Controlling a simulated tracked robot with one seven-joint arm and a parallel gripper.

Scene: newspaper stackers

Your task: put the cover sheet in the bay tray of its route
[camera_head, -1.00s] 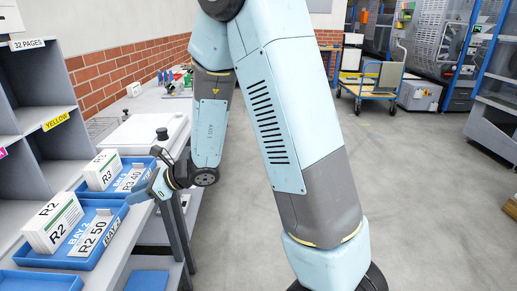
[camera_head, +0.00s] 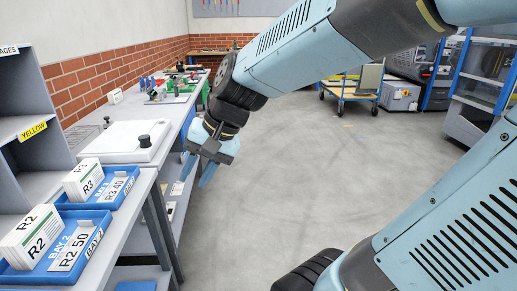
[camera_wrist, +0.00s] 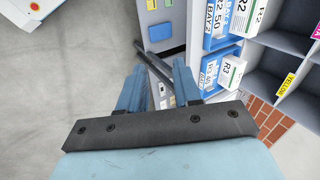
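A blue bay 2 tray (camera_head: 40,277) stands at lower left with a white R2 stack (camera_head: 30,238) and a white sheet marked "R2 50" (camera_head: 72,252). Behind it, a blue tray (camera_head: 78,205) holds an R3 stack (camera_head: 84,180) and a white sheet marked "R3 40" (camera_head: 116,188). My gripper (camera_head: 196,172) hangs past the table's right edge, right of and apart from both trays, fingers down. In the wrist view its fingers (camera_wrist: 157,88) are spread with nothing seen between them. The trays show at upper right there.
A white flat case with a black knob (camera_head: 125,140) lies behind the trays. A grey shelf rack with a "YELLOW" label (camera_head: 33,131) stands at left. Tools lie on the far table. The floor to the right is open; a cart (camera_head: 352,92) stands far back.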

